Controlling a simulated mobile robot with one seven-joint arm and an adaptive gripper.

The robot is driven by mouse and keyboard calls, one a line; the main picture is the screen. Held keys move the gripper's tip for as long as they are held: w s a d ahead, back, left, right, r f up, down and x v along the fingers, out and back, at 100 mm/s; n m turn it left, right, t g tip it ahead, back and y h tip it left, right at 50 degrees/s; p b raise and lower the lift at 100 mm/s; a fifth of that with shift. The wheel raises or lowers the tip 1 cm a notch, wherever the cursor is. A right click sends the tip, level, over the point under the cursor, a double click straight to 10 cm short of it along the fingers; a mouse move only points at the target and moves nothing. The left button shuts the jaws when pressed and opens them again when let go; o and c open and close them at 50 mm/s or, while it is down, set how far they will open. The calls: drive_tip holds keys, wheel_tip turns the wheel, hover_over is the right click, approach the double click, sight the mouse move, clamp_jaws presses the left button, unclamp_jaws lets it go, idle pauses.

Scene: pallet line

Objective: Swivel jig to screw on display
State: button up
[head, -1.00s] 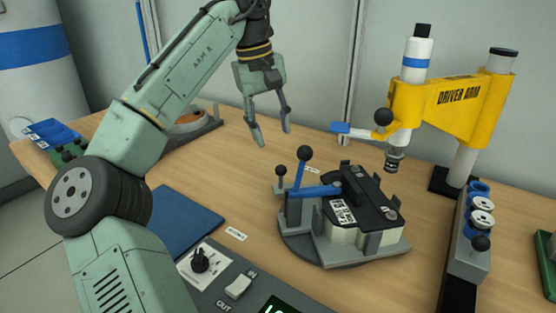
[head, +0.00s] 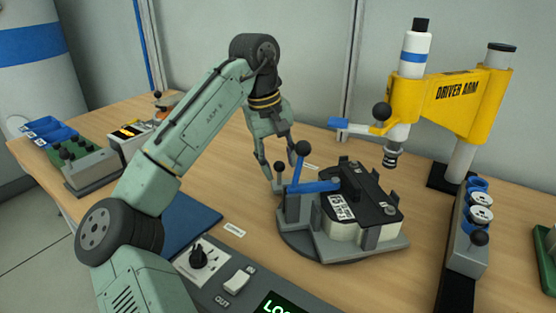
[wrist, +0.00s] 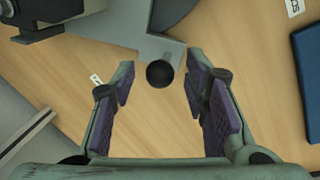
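The swivel jig (head: 385,246) is a grey round turntable holding a black-topped, white-sided unit (head: 372,206). A blue clamp lever with a black ball (head: 303,148) lies across its left side. A smaller black knob (head: 280,167) stands at the jig's left edge. My gripper (head: 277,172) is open and points down at this knob. In the wrist view, a black ball (wrist: 160,74) shows between the fingertips of my gripper (wrist: 158,88), with gaps on both sides. The display (head: 280,306) on the front panel has green characters starting "LO"; the rest is cut off.
A yellow driver arm (head: 456,95) overhangs the jig's right rear. A grey rack (head: 470,245) with blue-rimmed spools stands at right. The control panel (head: 222,274) with a dial and an IN/OUT switch is in front. A blue mat (head: 190,224) lies left of the jig.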

clamp_jaws()
idle(0.3)
idle(0.4)
